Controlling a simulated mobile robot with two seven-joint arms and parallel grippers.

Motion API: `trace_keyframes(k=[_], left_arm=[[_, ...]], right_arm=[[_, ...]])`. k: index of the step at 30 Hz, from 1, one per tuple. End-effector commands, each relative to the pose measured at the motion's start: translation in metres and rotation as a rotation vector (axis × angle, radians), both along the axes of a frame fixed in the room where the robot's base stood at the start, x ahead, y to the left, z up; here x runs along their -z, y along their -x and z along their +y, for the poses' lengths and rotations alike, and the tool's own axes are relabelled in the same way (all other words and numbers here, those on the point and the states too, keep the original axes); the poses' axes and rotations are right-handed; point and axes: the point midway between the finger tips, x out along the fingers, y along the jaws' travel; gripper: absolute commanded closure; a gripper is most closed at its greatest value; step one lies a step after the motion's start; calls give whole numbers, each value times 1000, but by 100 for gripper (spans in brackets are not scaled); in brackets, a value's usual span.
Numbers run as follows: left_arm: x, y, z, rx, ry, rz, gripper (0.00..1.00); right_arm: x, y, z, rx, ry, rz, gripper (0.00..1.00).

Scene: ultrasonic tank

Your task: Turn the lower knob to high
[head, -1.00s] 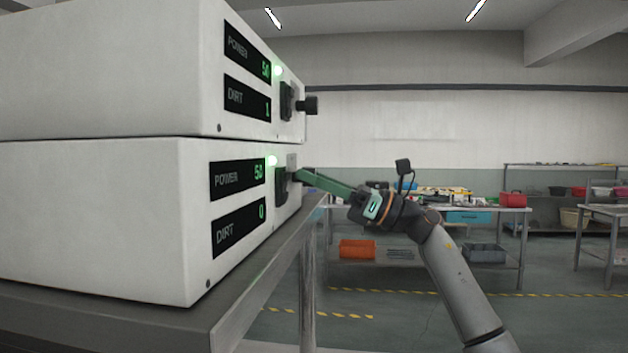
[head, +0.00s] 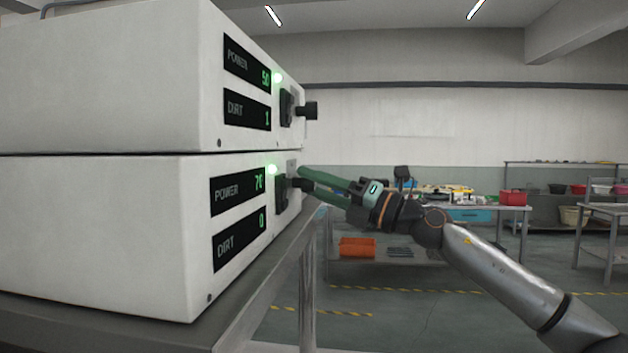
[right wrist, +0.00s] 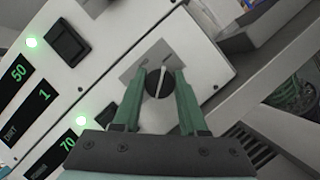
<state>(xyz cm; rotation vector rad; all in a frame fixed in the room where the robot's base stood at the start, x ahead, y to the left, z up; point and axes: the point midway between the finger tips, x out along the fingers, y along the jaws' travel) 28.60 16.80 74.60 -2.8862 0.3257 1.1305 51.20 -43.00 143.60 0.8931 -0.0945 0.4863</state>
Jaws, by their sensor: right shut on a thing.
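The lower white unit (head: 110,230) has a dark round knob (head: 300,185) on its front face. In the right wrist view the knob (right wrist: 158,82) has a pale pointer line and sits between the two green fingers. My right gripper (head: 303,179) is shut on this knob, its fingers one on each side. The lower power display (head: 238,188) reads about 70, and the wrist view also shows 70 (right wrist: 68,144). The lower dirt display (head: 239,238) reads 0. My left gripper is not in view.
The upper white unit (head: 110,80) stacks on the lower one, with its own knob (head: 311,110) just above my gripper and a power reading of 50. Both rest on a grey bench (head: 262,292). A work table (head: 450,207) stands behind; floor is open between.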

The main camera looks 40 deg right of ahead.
Motion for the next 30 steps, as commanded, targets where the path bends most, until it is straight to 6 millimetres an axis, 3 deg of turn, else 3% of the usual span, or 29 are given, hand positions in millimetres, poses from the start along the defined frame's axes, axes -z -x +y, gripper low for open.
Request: trace_keyframes(k=[22,23,30], left_arm=[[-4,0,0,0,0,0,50],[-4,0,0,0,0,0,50],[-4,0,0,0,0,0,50]], right_arm=[[0,0,0,-1,-77,59,100],[0,0,0,-1,-77,59,57],[0,0,0,-1,-75,58,30]])
